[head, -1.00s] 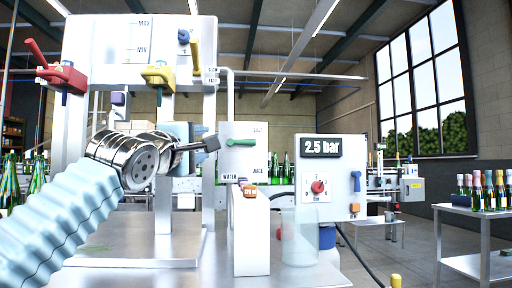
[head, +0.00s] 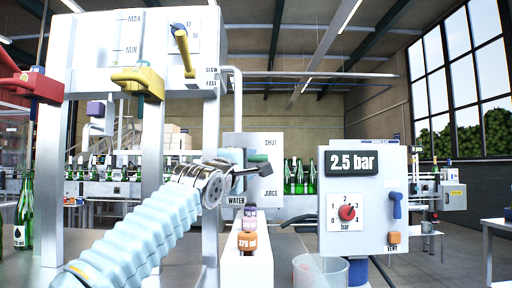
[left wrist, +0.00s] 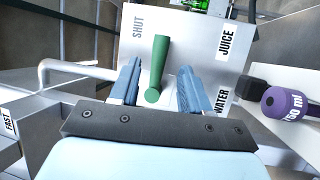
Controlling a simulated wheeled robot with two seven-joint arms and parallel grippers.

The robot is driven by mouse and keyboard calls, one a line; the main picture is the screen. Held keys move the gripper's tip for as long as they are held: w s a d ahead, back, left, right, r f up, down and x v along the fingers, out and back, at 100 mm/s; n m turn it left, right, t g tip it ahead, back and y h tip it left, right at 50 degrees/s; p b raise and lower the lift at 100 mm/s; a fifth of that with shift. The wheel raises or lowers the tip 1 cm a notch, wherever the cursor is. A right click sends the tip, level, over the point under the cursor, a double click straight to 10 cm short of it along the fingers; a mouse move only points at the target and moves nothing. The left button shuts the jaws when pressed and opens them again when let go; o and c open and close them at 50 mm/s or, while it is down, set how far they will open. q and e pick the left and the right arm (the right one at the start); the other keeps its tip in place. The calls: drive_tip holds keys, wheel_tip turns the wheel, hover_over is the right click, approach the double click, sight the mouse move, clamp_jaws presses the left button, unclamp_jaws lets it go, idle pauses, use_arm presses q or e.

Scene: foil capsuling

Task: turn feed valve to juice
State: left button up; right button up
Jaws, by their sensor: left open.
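The feed valve panel (head: 272,145) is white, with SHUT at its top, WATER at its lower left and JUICE at its lower right. Its green valve handle (head: 258,158) lies roughly level, partly hidden behind my left gripper in the head view. My left gripper (head: 243,172) is in front of the panel. In the left wrist view my left gripper (left wrist: 160,68) is open, with one blue finger on each side of the green handle (left wrist: 158,62). Gaps show on both sides, so the fingers look apart from it. My right gripper is in neither view.
A white ledge below the panel carries a purple knob (head: 249,218) and an orange 375 ml knob (head: 247,243). A 2.5 bar control box (head: 361,215) stands right, above a clear container (head: 320,272). Red (head: 38,86) and yellow (head: 140,80) clamps are at left.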

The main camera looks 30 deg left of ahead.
sight(257, 160)
use_arm(q)
drive_tip(key=p+x, duration=0.2)
drive_tip(key=x, duration=0.2)
drive_tip(key=shift+r, duration=0.2)
drive_tip(key=shift+w+f+p, duration=0.15)
drive_tip(key=shift+w+p, duration=0.2)
drive_tip(key=shift+w, duration=0.05)
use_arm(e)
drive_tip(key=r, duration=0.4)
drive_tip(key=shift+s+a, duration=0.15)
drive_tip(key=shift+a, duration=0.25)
use_arm(q)
clamp_jaws()
